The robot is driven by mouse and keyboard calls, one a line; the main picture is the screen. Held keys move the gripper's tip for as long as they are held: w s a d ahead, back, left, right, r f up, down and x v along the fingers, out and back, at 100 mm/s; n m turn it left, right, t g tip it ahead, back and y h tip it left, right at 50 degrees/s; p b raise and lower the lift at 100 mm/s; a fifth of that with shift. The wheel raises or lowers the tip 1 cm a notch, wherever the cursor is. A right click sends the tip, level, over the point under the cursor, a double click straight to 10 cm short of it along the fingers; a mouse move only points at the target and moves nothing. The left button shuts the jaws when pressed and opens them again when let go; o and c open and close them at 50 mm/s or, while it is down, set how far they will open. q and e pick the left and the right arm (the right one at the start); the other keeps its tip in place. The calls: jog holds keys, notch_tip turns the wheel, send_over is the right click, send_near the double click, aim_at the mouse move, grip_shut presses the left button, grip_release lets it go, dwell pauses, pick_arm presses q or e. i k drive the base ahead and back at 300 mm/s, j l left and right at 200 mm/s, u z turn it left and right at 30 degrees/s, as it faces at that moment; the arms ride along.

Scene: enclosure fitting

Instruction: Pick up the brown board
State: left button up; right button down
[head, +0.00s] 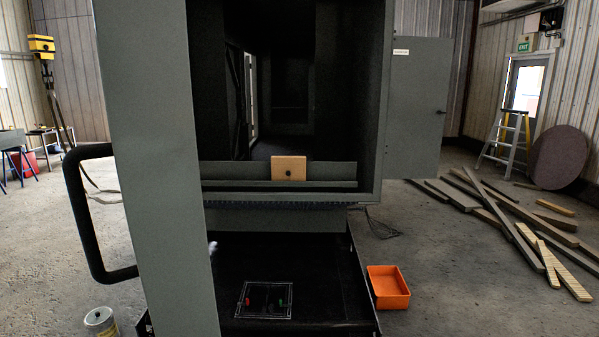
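The brown board (290,162) is a small light-brown rectangle with a dark round spot or knob low on its face. It stands upright at the grey ledge (235,184) along the bottom of the open enclosure, near the middle of the head view. Whether it is fixed there or only rests there I cannot tell. Its back is hidden. Neither of my grippers shows in the head view.
The grey enclosure's open door (418,110) stands to the right, and a tall grey panel (158,150) blocks the left. A black surface (300,270) below carries a marked square with small red and green items. An orange bin (387,287) sits right; planks (510,220) lie beyond.

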aim_at(283, 167)
jog(key=i+l+z, duration=0.1)
jog(key=l, duration=0.35)
jog(key=i+l+z, duration=0.15)
jog(key=i+l, duration=0.2)
jog(key=i+l+z, duration=0.1)
jog(key=i+l, duration=0.15)
jog(key=l, duration=0.2)
jog(key=i+j+z, duration=0.4)
jog(key=i+j, duration=0.35)
jog(key=i+l, duration=0.05)
jog(key=i, duration=0.05)
